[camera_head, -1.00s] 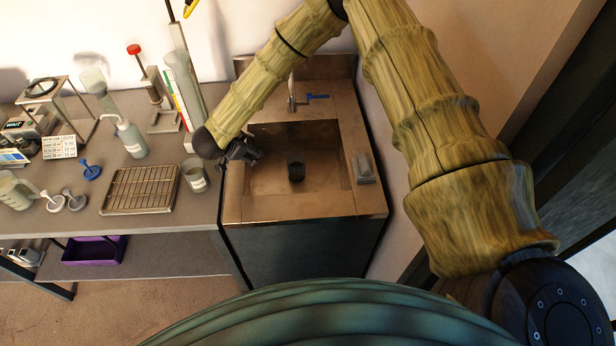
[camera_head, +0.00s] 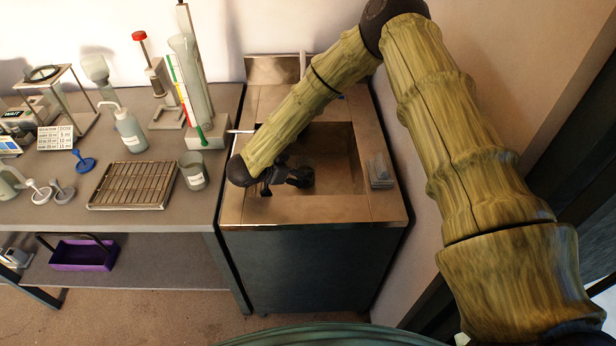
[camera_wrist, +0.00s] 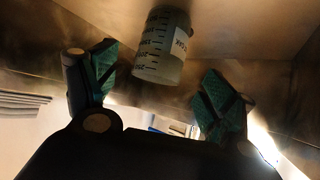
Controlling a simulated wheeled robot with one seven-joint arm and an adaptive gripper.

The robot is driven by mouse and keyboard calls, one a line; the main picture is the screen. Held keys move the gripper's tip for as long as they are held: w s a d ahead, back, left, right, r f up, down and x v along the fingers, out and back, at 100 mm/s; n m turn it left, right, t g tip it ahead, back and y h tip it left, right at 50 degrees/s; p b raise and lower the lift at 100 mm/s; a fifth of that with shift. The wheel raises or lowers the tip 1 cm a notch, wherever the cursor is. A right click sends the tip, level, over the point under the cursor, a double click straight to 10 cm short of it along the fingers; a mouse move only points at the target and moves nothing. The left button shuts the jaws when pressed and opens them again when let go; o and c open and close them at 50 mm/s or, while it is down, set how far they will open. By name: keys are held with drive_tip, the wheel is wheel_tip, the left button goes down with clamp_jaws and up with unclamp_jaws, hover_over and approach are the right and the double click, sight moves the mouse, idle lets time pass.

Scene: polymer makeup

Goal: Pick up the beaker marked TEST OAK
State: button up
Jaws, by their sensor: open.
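A clear graduated beaker (camera_wrist: 160,48) with a white label, its visible letters reading "OAK", shows upside down in the wrist view. It lies between and beyond the green-padded fingertips of my gripper (camera_wrist: 160,85), and both fingers stand apart from it. In the head view my gripper (camera_head: 288,176) reaches into the sink basin (camera_head: 338,160). My arm and gripper cover the beaker's place there, and I cannot tell the beaker from the dark gripper parts.
Another labelled beaker (camera_head: 195,177) stands on the bench just left of the sink, close to my forearm. A wire rack (camera_head: 133,185), a wash bottle (camera_head: 130,132) and a tall cylinder (camera_head: 192,85) stand nearby. A stack of grey pieces (camera_head: 380,172) sits on the sink's right rim.

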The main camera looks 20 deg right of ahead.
sight(305, 169)
drive_tip(key=shift+p+x, duration=0.7)
drive_tip(key=shift+x, duration=2.45)
drive_tip(key=shift+r, duration=0.2)
drive_tip(key=c, duration=1.3)
